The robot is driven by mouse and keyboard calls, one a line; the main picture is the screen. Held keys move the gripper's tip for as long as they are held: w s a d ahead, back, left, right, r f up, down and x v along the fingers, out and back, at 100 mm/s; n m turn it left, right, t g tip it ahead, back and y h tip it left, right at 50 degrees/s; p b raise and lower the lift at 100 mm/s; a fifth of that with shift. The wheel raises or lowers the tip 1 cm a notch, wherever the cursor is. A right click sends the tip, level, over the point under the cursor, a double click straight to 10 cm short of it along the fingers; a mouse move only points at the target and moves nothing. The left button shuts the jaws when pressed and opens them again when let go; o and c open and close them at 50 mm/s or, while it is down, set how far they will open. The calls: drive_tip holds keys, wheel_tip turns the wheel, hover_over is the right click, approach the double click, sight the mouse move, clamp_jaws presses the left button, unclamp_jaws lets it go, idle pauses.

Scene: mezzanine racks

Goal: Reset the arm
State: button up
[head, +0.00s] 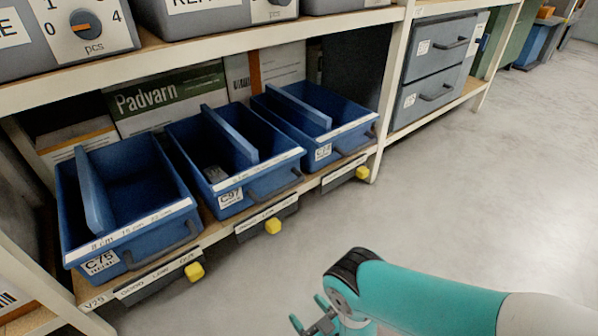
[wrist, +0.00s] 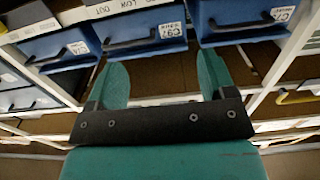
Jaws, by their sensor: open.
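My gripper (head: 310,315) is at the bottom of the head view, in front of the rack and over the grey floor. Its teal fingers also show in the wrist view (wrist: 163,78), spread apart with nothing between them. My teal arm reaches in from the lower right of the head view and bends at a dark joint. The wrist view faces the rack, with blue bin fronts beyond the fingertips. The gripper appears clear of the rack and bins.
Three blue bins, the left bin (head: 141,232), middle bin (head: 262,172) and right bin (head: 345,140), stand on the low shelf. Yellow knobs (head: 273,226) stick out below them. A white rack post (head: 392,90) stands right of the bins. Grey drawers (head: 438,45) lie beyond. Open floor (head: 480,190) is at right.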

drive_tip(key=w+a+r+m+g+h, duration=0.1)
drive_tip(key=w+a+r, duration=0.3)
drive_tip(key=w+r, duration=0.2)
drive_tip(key=w+a+r+g+h, duration=0.1)
drive_tip(key=w+a+r+g, duration=0.15)
drive_tip(key=w+r, duration=0.45)
wheel_tip(320, 180, up, 17)
drive_tip(key=w+g, duration=0.3)
drive_tip(key=s+d+r+g+h, duration=0.25)
drive_tip(key=s+d+r, duration=0.35)
drive_tip(key=s+r, duration=0.3)
drive_tip(key=s+d+r+g+h, duration=0.1)
drive_tip(key=s+d+r+g, duration=0.2)
drive_tip(key=s+d+r, duration=0.55)
drive_tip(key=s+d+r+g+h+p, duration=0.1)
drive_tip(key=s+d+r, duration=0.15)
drive_tip(key=s, duration=0.25)
drive_tip(key=s+d+r+g+p, duration=0.1)
drive_tip(key=s+d+r, duration=0.1)
drive_tip(key=s+r, duration=0.3)
wheel_tip(320, 180, up, 36)
drive_tip(key=p, duration=3.7)
drive_tip(key=shift+s+f, duration=0.15)
drive_tip(key=shift+f, duration=0.1)
